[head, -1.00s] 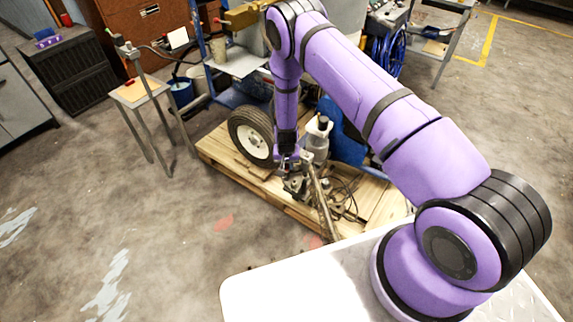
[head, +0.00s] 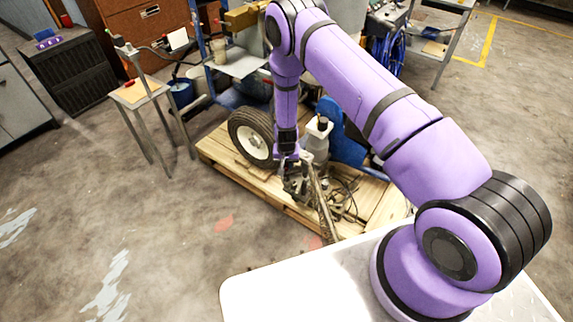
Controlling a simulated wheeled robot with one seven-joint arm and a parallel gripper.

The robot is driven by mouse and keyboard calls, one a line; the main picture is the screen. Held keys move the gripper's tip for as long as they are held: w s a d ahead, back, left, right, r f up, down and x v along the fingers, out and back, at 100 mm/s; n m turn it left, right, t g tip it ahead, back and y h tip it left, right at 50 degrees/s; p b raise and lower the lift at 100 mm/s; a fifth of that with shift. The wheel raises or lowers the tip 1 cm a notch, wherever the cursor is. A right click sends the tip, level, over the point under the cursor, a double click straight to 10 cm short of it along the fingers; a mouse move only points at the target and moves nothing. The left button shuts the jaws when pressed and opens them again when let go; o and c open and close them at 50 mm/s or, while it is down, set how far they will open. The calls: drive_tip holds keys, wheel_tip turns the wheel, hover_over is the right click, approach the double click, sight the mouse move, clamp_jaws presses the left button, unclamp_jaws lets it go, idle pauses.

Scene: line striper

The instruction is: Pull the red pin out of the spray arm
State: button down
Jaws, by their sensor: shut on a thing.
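The line striper stands on a wooden pallet (head: 225,160), with a black tyre on a white wheel (head: 251,136) and blue body parts (head: 347,145). The spray arm (head: 321,203) is a slim metal bar at the front of the pallet, leaning toward the white table. My gripper (head: 291,186) points down among the metal parts at the spray arm's upper end. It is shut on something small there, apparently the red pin. The pin itself cannot be made out, as the gripper and nearby metal parts hide it.
A white jug (head: 317,137) stands just behind my gripper, and dark hoses (head: 345,195) lie to its right. A small stand (head: 140,92) is at the left.

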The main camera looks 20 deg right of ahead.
drive_tip(key=shift+w+r, duration=0.1)
drive_tip(key=shift+r, duration=0.1)
drive_tip(key=shift+s+a+r, duration=0.1)
drive_tip(key=shift+s+r, duration=0.05)
drive_tip(key=shift+r, duration=1.5)
drive_tip(key=shift+s+r, duration=0.15)
drive_tip(key=shift+r, duration=1.45)
